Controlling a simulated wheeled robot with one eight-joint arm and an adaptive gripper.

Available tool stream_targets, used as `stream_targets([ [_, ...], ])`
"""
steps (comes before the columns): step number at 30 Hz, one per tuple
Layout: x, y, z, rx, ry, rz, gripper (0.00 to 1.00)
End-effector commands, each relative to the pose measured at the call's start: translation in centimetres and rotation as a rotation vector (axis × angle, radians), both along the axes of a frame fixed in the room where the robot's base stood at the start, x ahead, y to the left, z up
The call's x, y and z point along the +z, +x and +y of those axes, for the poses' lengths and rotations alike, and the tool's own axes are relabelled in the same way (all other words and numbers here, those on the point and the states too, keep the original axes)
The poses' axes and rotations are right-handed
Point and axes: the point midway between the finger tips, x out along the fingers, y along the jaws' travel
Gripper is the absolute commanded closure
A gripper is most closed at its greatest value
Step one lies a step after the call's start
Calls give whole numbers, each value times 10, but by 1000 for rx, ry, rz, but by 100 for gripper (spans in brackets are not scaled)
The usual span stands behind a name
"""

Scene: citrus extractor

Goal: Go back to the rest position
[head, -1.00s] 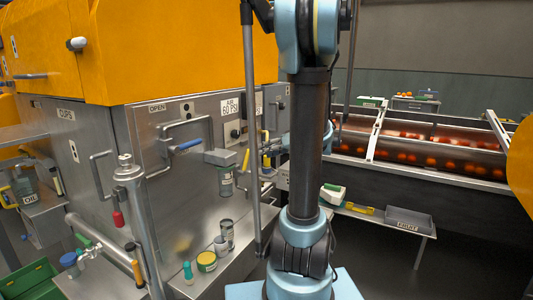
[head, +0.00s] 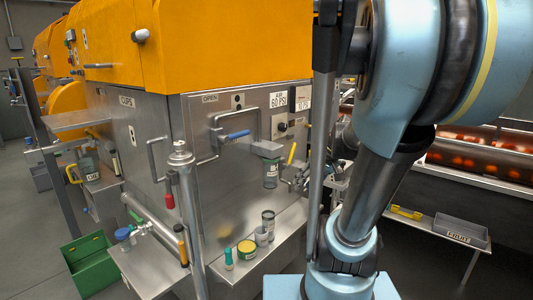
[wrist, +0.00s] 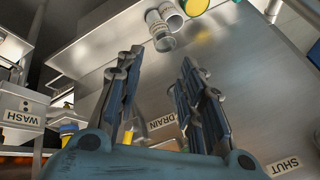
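My gripper (wrist: 160,65) is open in the wrist view. Its two dark fingers stand apart with nothing between them. Beyond the fingers is the steel front of the extractor, with the DRAIN label (wrist: 161,121) seen between them. In the head view my arm is bent, with its large blue joint filling the upper right. The gripper end is mostly hidden there behind the arm and a grey post.
The steel extractor (head: 225,190) with an orange hood (head: 215,45) stands close ahead. Several small cans, including a yellow one (head: 247,249), sit on its ledge. A green crate (head: 88,262) is on the floor at lower left. A grey FRUIT tray (head: 460,232) lies on a bench at right.

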Motion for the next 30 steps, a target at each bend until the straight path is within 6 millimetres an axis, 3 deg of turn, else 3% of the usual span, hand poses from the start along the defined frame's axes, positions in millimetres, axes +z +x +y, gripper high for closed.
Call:
stream_targets([
  [6, -26, -53, -9, -57, -142, 85, 64],
  [15, -54, -106, -38, -152, -331, 138, 64],
  [21, -62, -119, -50, -191, -392, 143, 64],
  [30, -63, -120, -52, -196, -402, 143, 64],
])
